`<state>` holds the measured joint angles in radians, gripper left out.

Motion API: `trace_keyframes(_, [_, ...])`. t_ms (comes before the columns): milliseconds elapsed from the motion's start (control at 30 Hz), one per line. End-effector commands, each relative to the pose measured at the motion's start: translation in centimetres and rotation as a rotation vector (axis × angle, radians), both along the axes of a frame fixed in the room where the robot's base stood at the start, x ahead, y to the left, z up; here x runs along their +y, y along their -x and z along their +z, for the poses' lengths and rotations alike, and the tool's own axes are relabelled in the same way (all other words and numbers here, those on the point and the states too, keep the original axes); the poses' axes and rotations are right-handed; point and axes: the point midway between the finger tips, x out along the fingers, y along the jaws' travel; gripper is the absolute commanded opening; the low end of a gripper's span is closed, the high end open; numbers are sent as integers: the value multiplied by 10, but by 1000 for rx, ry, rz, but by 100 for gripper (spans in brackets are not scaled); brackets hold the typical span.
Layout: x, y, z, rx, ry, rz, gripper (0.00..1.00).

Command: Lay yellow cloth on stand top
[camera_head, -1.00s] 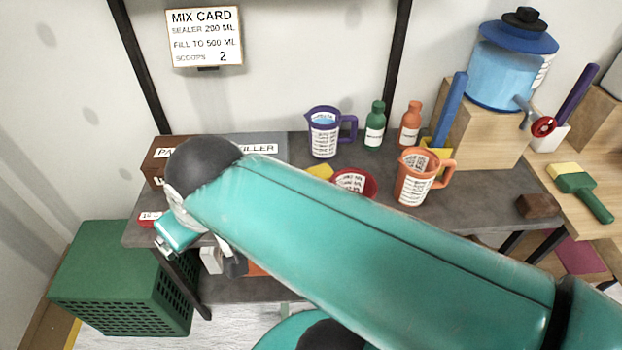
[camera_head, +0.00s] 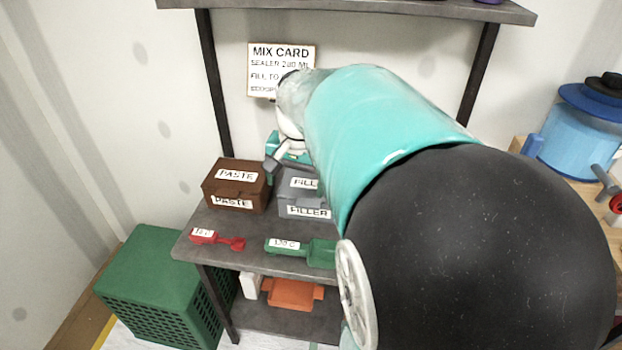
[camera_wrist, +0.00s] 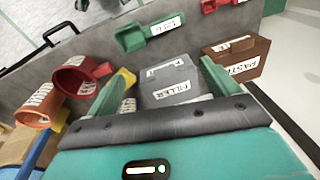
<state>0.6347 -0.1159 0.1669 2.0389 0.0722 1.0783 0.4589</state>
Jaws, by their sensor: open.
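My gripper (camera_head: 283,155) is above the back of the grey bench, over the grey FILLER box (camera_head: 298,207). In the wrist view my gripper (camera_wrist: 162,72) has its green fingers apart, with the FILLER box (camera_wrist: 168,82) showing between and beyond them; nothing is seen held. A small yellow piece (camera_wrist: 127,76), perhaps the yellow cloth, shows beside the left finger, next to a red cup (camera_wrist: 72,82). It is partly hidden, and my arm hides that area in the head view. I cannot pick out the stand top for sure.
A brown PASTE box (camera_head: 235,187) stands left of the FILLER box. A red scoop (camera_head: 218,240) and a green scoop (camera_head: 303,251) lie at the bench front. An orange jug (camera_wrist: 38,108) shows in the wrist view. A green crate (camera_head: 160,285) and blue dispenser (camera_head: 580,130) flank the bench.

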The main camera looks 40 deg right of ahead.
Motion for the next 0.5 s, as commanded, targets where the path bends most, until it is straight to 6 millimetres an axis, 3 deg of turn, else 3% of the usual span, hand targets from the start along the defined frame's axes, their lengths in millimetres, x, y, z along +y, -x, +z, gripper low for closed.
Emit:
trace_keyframes(33, [-24,-5,-9,21,-34,-83,87])
trace_keyframes(267, [-124,-8,-47,91,-197,-451,87])
trace_keyframes(500, [-230,23,-98,136,-391,-826,87])
